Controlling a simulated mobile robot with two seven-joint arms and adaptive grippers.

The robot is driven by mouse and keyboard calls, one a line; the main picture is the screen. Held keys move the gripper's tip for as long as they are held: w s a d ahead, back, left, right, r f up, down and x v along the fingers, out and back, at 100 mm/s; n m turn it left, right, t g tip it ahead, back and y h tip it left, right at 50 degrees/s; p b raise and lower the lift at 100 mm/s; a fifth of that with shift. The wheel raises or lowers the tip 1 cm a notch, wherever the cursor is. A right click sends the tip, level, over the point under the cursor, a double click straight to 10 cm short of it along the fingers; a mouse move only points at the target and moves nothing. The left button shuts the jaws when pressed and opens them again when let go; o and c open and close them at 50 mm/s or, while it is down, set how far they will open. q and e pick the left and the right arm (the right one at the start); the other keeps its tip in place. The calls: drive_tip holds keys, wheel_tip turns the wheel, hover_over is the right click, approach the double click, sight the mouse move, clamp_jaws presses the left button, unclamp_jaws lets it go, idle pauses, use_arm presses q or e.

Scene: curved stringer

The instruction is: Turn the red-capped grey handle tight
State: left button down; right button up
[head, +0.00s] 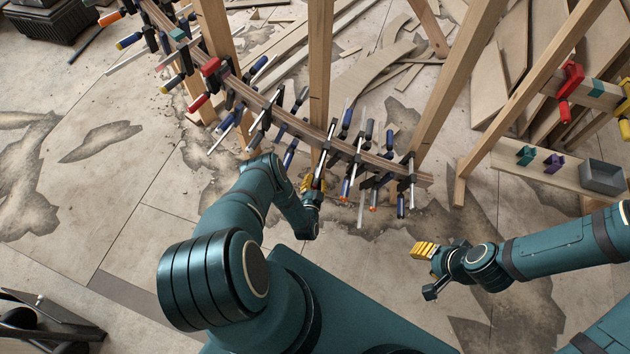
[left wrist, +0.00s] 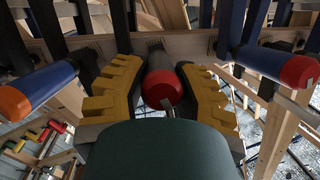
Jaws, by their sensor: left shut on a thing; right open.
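In the left wrist view the grey handle (left wrist: 163,62) with its red cap (left wrist: 162,90) points toward the camera. The yellow fingers of my left gripper (left wrist: 160,78) are shut on it, one on each side. In the head view my left gripper (head: 312,186) is at the underside of the curved wooden stringer (head: 272,108), near a wooden post; the handle cannot be made out clearly there. My right gripper (head: 425,249) is open and empty, out over the floor to the right, apart from the stringer.
Several clamps line the stringer close to my left gripper. A blue handle with a red cap (left wrist: 278,66) and one with an orange cap (left wrist: 38,90) flank it. A shelf with a grey bin (head: 604,177) stands at the right. Floor around my right gripper is clear.

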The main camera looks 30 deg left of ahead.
use_arm(q)
drive_tip(key=shift+w+m, duration=0.1)
drive_tip(key=shift+m, duration=0.2)
idle(0.4)
drive_tip(key=c, duration=0.7)
unclamp_jaws()
